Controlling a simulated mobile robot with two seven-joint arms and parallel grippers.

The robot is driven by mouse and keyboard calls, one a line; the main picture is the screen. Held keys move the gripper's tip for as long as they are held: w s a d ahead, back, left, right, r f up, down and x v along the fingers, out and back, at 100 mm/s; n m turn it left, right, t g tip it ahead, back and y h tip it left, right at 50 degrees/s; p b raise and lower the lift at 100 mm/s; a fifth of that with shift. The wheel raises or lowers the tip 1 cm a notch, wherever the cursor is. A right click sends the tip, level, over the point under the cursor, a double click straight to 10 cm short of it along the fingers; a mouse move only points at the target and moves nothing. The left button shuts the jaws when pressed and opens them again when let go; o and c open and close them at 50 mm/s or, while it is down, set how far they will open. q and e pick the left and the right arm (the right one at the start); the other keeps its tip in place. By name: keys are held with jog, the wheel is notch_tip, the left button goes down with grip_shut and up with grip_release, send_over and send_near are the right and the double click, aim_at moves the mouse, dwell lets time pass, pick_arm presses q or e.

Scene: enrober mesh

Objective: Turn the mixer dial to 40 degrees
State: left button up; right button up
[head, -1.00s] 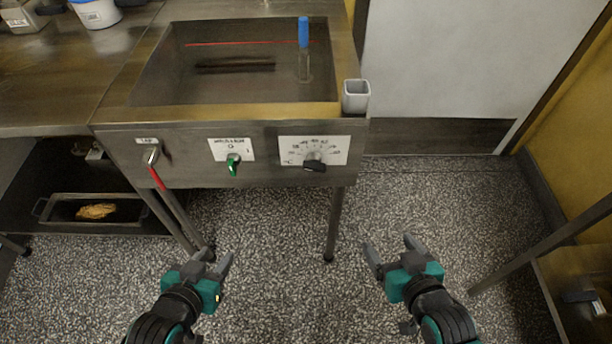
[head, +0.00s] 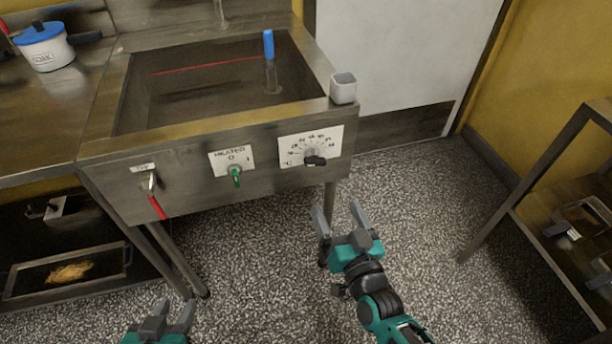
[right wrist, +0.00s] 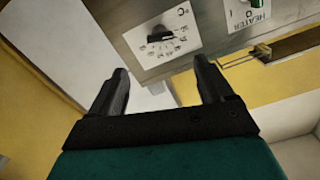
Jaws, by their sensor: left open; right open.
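The dial is a black knob (head: 315,161) on a white plate with a degree scale (head: 298,143), at the right end of the steel tank's front panel. Its pointer setting is too small to read. It also shows upside down in the right wrist view (right wrist: 160,33). My right gripper (head: 338,210) is open and empty, below and in front of the dial, apart from it. In the right wrist view its two fingers (right wrist: 163,82) frame the panel area. My left gripper (head: 174,312) is open and empty at the bottom edge, far from the dial.
A green heater switch (head: 235,177) and a red-handled tap lever (head: 156,205) sit left on the panel. A grey cup (head: 343,88) stands on the tank's corner, and a blue-topped stick (head: 269,46) stands in the tank. A shelf rack (head: 540,160) is at right. Floor between is clear.

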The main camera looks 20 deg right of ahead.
aim_at(316, 166)
jog(key=w+b, duration=0.1)
jog(key=w, duration=1.1)
jog(key=shift+a+b, duration=0.2)
jog(key=shift+b, duration=0.15)
jog(key=shift+w, duration=0.5)
pick_arm(q)
jog(key=shift+w+d+f, duration=0.2)
jog(key=shift+d+f, duration=0.1)
jog(key=shift+d, duration=0.05)
pick_arm(e)
jog(key=shift+c, duration=0.5)
jog(key=c, duration=0.9)
pick_arm(q)
jog(key=shift+f, duration=0.2)
pick_arm(e)
jog(key=shift+c, duration=0.2)
